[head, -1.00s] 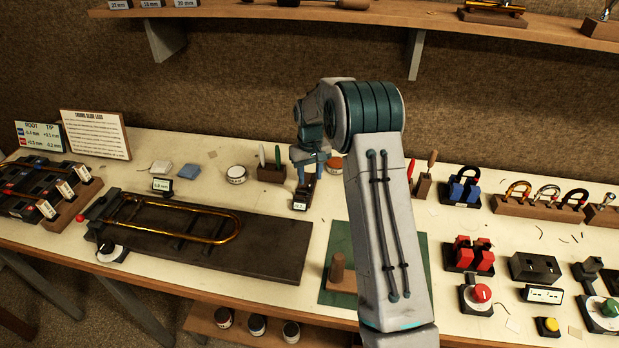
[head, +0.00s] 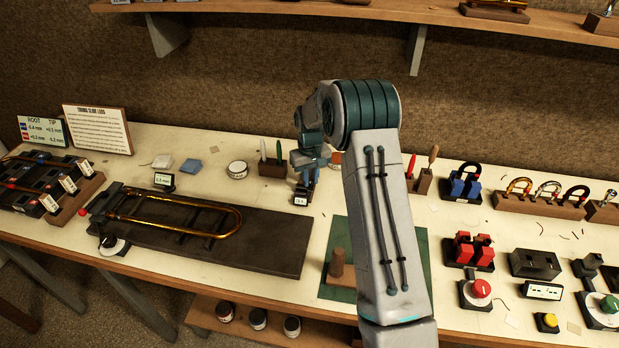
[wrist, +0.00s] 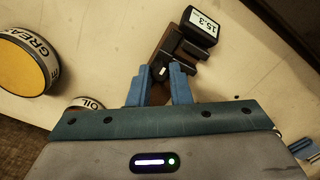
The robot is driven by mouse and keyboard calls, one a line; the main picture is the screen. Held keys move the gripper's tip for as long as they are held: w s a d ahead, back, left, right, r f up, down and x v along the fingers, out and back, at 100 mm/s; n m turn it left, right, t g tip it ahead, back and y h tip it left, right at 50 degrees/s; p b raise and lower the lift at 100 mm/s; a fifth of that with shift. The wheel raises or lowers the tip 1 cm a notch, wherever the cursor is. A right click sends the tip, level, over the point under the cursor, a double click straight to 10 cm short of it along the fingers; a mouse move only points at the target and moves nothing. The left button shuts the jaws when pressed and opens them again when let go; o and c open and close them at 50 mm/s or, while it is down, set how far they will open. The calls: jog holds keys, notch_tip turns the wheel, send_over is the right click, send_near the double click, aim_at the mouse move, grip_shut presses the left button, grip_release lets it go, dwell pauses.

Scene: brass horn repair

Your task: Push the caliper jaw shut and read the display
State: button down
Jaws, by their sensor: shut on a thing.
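The caliper (wrist: 177,47) is a small dark device on a brown wooden base, with a lit white display (wrist: 203,24) at its far end. Turned in the wrist view, the display seems to read 15.3. In the head view the display (head: 300,200) is too small to read surely. My gripper (wrist: 159,76) has its blue fingers at the near end of the caliper, shut on a small dark part with a white mark, which looks like the caliper jaw. In the head view my gripper (head: 304,178) points down behind the display, and my arm hides part of that area.
A grease tin (wrist: 25,58) and an oil tin (wrist: 88,103) stand left of my fingers. A wooden tool block (head: 271,170) is close by on the left. A dark board with a brass slide (head: 235,222) lies in front. Red and blue fixtures stand to the right.

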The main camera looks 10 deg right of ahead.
jog(key=shift+s+a+f, duration=0.1)
jog(key=shift+s+a, duration=0.35)
jog(key=shift+s, duration=0.4)
jog(key=shift+d, duration=0.25)
jog(key=c, duration=1.3)
grip_release()
jog(key=shift+a, duration=0.2)
jog(key=shift+r, duration=0.4)
notch_tip(320, 180, up, 13)
jog(key=b, duration=0.2)
jog(key=shift+r+b, duration=0.15)
jog(key=shift+b, duration=0.15)
